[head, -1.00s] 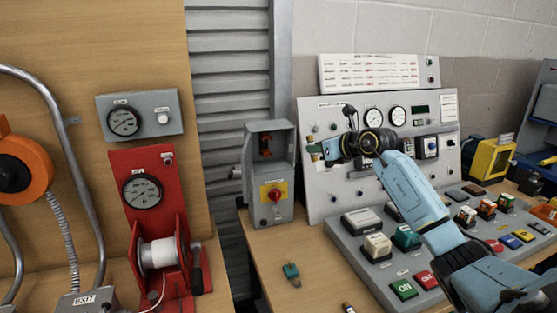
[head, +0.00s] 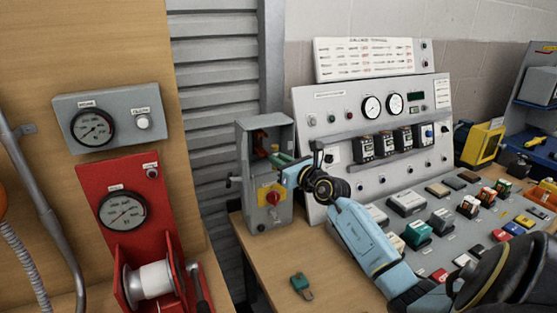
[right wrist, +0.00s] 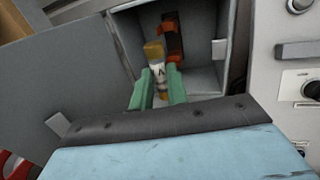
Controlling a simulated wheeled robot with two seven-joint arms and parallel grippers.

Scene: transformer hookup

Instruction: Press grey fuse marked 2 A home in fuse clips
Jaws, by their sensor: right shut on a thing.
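The fuse (right wrist: 155,60) is upright between the green fingers of my right gripper (right wrist: 157,88) in the right wrist view. It has a brass-coloured end cap and a pale label on which an "A" shows; the rest of the marking is not readable. The gripper is shut on it, at the mouth of the open grey fuse box (right wrist: 219,18). The orange-brown fuse clips (right wrist: 174,45) are on the back wall, behind and slightly right of the fuse. A gap seems to separate them. In the head view my right gripper (head: 284,160) reaches into the box from the right. My left gripper is not in view.
A red rotary switch (head: 271,197) on a yellow plate is on the box front, just below the gripper. A grey instrument panel (head: 310,105) stands close on the right. A green padlock (head: 300,284) lies on the bench. A red gauge stand (head: 120,180) is at left.

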